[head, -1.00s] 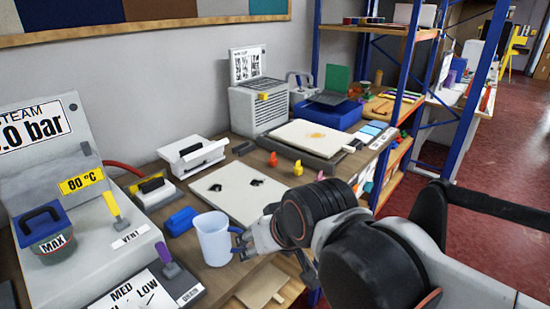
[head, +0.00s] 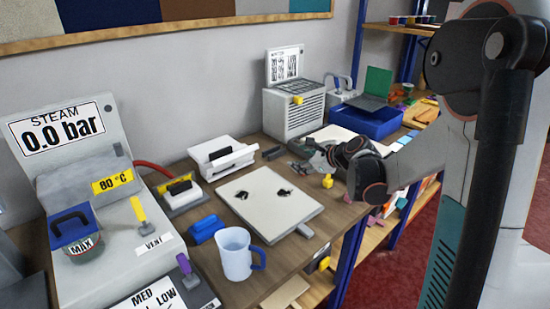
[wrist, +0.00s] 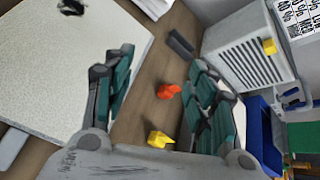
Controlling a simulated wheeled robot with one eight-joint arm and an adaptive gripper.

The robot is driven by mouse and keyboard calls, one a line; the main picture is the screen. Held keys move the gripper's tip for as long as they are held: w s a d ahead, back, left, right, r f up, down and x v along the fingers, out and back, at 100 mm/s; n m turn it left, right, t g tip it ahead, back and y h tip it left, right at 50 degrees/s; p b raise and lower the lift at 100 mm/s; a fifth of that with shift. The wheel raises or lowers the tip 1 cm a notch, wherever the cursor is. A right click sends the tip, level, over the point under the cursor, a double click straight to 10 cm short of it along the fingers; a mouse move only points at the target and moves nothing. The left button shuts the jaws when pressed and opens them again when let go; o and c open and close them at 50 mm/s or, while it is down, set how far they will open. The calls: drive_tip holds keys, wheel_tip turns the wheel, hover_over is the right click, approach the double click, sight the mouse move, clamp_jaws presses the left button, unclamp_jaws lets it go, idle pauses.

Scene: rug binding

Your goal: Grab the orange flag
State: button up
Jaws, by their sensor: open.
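The orange flag (wrist: 168,91) is a small piece standing on the brown bench. In the wrist view it lies between the two fingers of my gripper (wrist: 160,62), nearer the right finger. My gripper is open and holds nothing. In the head view my gripper (head: 302,156) is low over the bench, and I cannot make out the orange flag there; the gripper seems to hide it. A similar yellow piece (wrist: 160,139) stands beside the orange one, closer to the palm, and shows in the head view (head: 328,181).
A pale board (head: 245,212) with dark marks lies left of my gripper. A grey vented box (head: 293,112) and a blue tray (head: 374,123) stand behind. A small dark block (wrist: 180,44) lies near the fingertips. A mug (head: 236,262) stands at the bench's front.

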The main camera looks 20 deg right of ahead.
drive_tip(key=w+d+f+m+t, duration=0.1)
drive_tip(key=d+f+m, duration=0.65)
drive_tip(key=d, duration=0.25)
drive_tip(key=b, duration=0.2)
hover_over(305, 177)
drive_tip(key=s+d, duration=0.1)
drive_tip(key=s, duration=0.3)
drive_tip(key=shift+h, duration=0.4)
drive_tip(key=f, duration=0.4)
drive_tip(key=shift+w+d+f, duration=0.15)
drive_tip(key=shift+w, duration=0.05)
drive_tip(key=w+f+b, duration=0.1)
drive_tip(key=w+a+f+b, duration=0.1)
drive_tip(key=w+f, duration=0.1)
drive_tip(key=shift+w+a+b, duration=0.2)
drive_tip(key=shift+b, duration=0.1)
drive_tip(key=shift+w, duration=0.4)
drive_tip(key=c, duration=1.2)
